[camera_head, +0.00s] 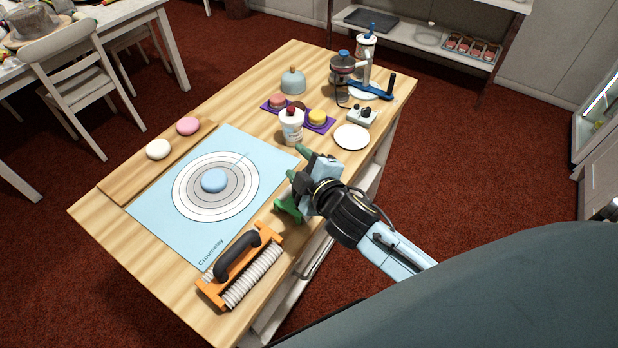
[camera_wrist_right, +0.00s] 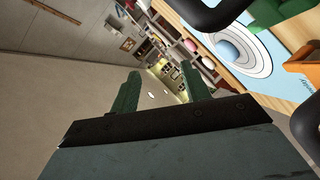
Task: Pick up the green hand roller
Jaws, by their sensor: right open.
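The green hand roller (camera_head: 288,207) is at the table's near right edge, partly hidden behind my right gripper; only a green part shows. My right gripper (camera_head: 298,163) is open and empty above and beside it, its green fingers pointing left and up in the head view. In the right wrist view its two fingers (camera_wrist_right: 160,88) stand apart with nothing between them. A green piece (camera_wrist_right: 278,10), likely the roller, shows at that view's top right, outside the fingers. My left gripper is not in view.
An orange roller tool with a black handle (camera_head: 238,262) lies at the table's near end. A blue mat (camera_head: 225,235) holds a blue disc (camera_head: 214,180). A white cup (camera_head: 291,126), a white plate (camera_head: 351,137) and a stand (camera_head: 345,70) are farther back.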

